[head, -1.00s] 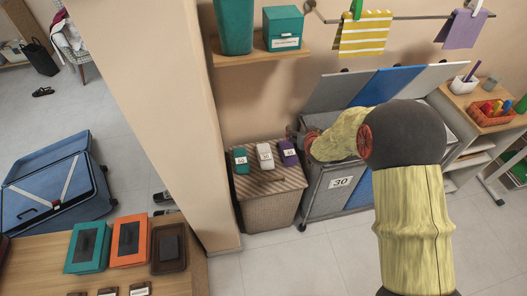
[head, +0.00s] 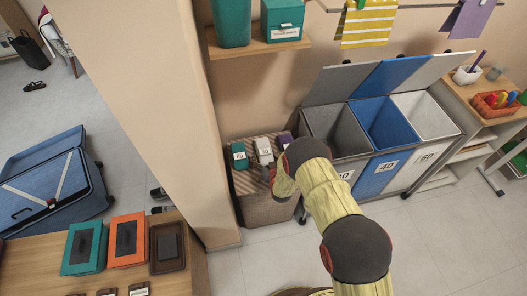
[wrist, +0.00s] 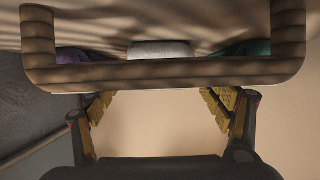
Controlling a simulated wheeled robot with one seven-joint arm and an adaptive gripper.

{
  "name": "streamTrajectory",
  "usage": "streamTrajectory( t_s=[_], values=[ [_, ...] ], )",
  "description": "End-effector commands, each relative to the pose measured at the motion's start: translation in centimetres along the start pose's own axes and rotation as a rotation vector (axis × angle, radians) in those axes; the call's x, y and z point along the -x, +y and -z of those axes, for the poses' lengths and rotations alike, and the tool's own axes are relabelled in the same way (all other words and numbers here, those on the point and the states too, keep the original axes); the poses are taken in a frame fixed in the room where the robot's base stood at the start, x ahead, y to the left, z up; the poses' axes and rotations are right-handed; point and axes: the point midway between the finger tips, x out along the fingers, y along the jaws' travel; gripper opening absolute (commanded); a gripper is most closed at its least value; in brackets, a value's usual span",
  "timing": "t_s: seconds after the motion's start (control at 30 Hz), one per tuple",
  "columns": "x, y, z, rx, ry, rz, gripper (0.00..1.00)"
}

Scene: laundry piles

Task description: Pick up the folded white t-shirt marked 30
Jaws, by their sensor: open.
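In the wrist view the white t-shirt (wrist: 160,50) shows only as an edge beyond a thick banded brown bar (wrist: 160,75). Purple shows left of it there and teal right. My gripper (wrist: 160,112) is open and empty, with its fingers apart on this side of the bar. In the head view my wrist hides most of the gripper, close to the hamper's right side.
The hamper (head: 265,208) stands against the wall, beside a pillar (head: 190,110). Right of it are open grey, blue and white bins (head: 385,125) with raised lids. A shelf (head: 255,46) hangs above. Floor in front is clear. A wooden table (head: 185,270) is at lower left.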

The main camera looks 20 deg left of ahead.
Motion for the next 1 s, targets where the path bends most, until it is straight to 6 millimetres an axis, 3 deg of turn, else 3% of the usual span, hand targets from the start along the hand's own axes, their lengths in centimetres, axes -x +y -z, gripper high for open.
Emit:
streamTrajectory(
  t_s=[0.4, 0.7, 1.0],
  values=[
    [-5.0, -0.4, 0.7, 0.000, 0.000, 0.000, 0.80],
    [-5.4, -0.4, 0.9, 0.000, 0.000, 0.000, 0.80],
    [-5.3, -0.4, 0.9, 0.000, 0.000, 0.000, 0.63]
  ],
)
